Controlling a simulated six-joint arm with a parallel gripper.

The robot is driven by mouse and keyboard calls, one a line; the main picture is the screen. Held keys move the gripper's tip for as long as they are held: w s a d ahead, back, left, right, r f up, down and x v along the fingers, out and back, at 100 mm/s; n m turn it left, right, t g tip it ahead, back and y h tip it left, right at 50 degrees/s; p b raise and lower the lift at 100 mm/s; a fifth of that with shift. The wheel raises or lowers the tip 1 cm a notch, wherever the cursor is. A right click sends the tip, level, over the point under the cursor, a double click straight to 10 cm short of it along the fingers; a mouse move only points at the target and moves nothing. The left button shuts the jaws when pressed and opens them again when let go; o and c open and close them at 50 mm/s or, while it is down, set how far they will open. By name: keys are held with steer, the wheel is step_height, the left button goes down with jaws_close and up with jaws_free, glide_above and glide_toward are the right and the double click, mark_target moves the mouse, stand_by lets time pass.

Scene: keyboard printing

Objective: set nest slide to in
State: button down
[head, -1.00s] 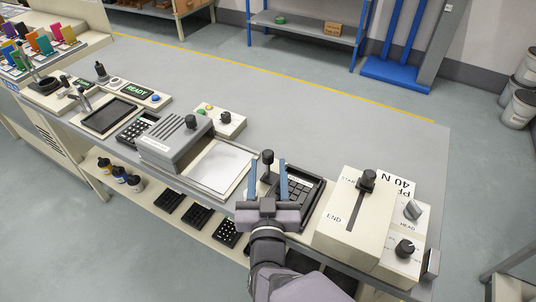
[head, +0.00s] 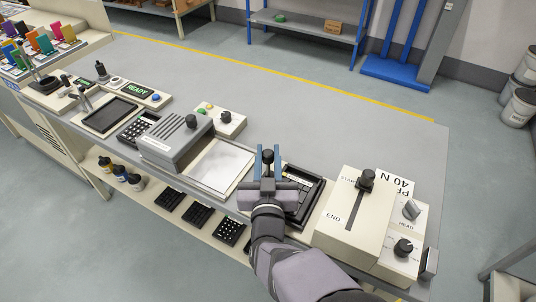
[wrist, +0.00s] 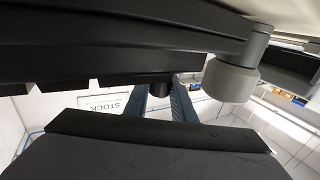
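A black-knobbed handle (head: 267,155) stands upright at the left side of the black keypad nest (head: 312,185), in the head view. I take it for the nest slide's handle; no label on it is readable. My gripper (head: 267,160) has its two blue fingers close on either side of the knob and appears shut on it. The gripper body hides the lower stem and part of the nest. In the wrist view the fingers (wrist: 160,101) rise toward a dark round part (wrist: 160,89) between them. A large black body fills the top of that view.
To the right is a cream box (head: 340,227) with a black-knobbed slider marked START and END. Beside it are dials (head: 403,247). To the left is a grey press (head: 178,137) and a white plate (head: 220,168). The rear of the table is clear.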

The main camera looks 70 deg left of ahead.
steer(key=shift+w+d+b, duration=0.45)
steer(key=shift+w+d, duration=0.9)
steer(key=shift+w, duration=0.05)
steer(key=c, duration=1.5)
jaws_free()
steer(key=shift+r, duration=5.05)
